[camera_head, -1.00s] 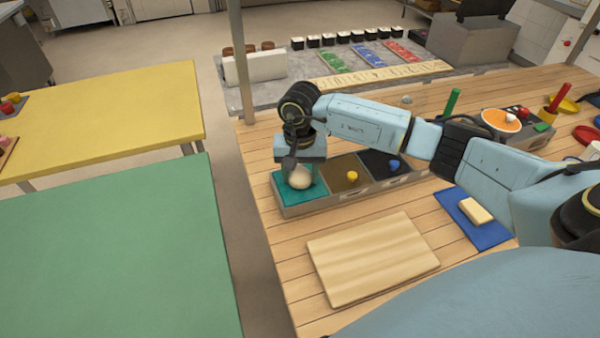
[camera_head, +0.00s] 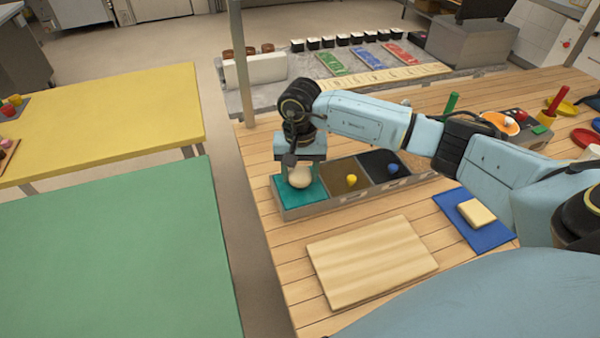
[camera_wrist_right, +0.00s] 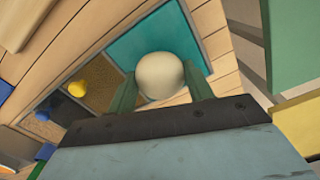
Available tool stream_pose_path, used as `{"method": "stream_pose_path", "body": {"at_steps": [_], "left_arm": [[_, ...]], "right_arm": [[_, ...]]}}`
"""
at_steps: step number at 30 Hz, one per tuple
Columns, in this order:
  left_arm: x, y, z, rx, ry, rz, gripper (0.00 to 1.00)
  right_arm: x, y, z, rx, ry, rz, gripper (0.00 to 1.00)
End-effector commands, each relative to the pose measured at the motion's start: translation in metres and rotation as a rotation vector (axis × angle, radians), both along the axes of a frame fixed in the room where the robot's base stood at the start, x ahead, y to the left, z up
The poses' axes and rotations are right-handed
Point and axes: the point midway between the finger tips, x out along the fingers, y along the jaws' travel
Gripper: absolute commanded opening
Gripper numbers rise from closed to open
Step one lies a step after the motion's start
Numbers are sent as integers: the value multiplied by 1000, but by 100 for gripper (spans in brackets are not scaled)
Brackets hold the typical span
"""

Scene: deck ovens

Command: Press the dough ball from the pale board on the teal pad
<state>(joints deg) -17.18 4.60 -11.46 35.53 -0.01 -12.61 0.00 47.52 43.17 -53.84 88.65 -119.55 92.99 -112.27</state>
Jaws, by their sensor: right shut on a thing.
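The pale dough ball (camera_head: 300,176) is at the teal pad (camera_head: 285,192), in the left compartment of a grey tray. In the right wrist view the dough ball (camera_wrist_right: 160,75) sits between the two green fingers of my right gripper (camera_wrist_right: 162,88), which is shut on it. The teal pad (camera_wrist_right: 135,45) shows behind and around it there. Whether the ball touches the pad I cannot tell. The pale board (camera_head: 372,262) lies bare in front of the tray. My left gripper is not in view.
The tray's other compartments are brown, with a yellow knob (camera_head: 351,181), and dark, with a blue knob (camera_head: 393,168). A butter-coloured block (camera_head: 477,212) lies on a blue mat (camera_head: 450,205) at right. A green table (camera_head: 110,250) and a yellow table (camera_head: 100,115) stand at left.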

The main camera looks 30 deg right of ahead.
Motion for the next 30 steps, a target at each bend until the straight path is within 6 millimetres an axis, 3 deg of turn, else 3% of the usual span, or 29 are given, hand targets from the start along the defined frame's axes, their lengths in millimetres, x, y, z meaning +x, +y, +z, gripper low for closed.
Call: {"method": "stream_pose_path", "body": {"at_steps": [20, 30], "left_arm": [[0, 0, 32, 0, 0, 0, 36], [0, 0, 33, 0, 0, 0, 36]], "right_arm": [[1, 0, 58, -1, -4, 0, 28], [0, 0, 61, 0, -2, 0, 28]]}}
